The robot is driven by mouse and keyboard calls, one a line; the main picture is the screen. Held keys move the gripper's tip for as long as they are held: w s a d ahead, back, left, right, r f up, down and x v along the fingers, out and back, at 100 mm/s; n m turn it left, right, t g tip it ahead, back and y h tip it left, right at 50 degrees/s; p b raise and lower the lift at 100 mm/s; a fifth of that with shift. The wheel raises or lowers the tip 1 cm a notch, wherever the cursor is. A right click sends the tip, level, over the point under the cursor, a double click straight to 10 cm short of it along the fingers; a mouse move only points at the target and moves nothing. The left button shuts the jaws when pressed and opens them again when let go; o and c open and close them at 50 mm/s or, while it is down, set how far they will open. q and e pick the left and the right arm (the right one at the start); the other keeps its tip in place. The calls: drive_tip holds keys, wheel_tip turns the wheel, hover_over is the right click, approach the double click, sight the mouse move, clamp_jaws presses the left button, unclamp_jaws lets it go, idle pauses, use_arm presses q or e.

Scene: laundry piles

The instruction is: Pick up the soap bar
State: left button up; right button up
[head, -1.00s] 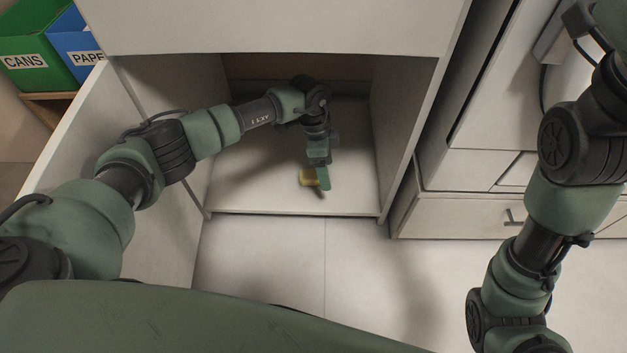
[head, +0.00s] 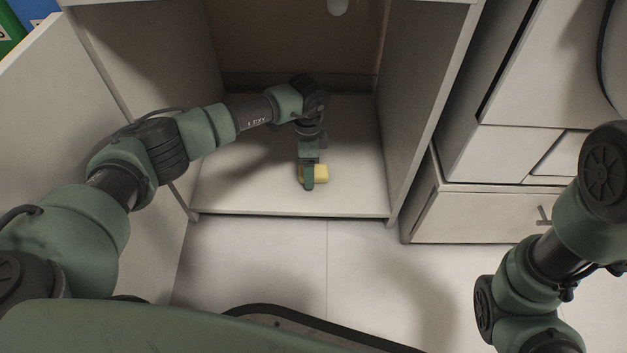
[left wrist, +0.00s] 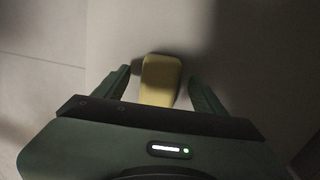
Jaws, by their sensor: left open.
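A yellow soap bar (head: 321,173) lies on the floor of the open cabinet, near its front edge. My left gripper (head: 308,186) reaches down into the cabinet and partly covers the bar in the head view. In the left wrist view the soap bar (left wrist: 160,79) sits between the two fingers of the left gripper (left wrist: 160,84). The fingers are open, with a small gap on each side of the bar. My right arm is at the right of the head view, and its gripper is out of frame.
The cabinet floor (head: 235,190) is otherwise bare, with side walls close on the left and right (head: 425,90). An open door (head: 50,120) stands at the left. A drawer unit (head: 480,213) is at the right. The tiled floor in front is clear.

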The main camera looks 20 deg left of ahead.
use_arm(q)
drive_tip(key=shift+f, duration=0.15)
drive_tip(key=c, duration=1.5)
drive_tip(key=shift+c, duration=0.2)
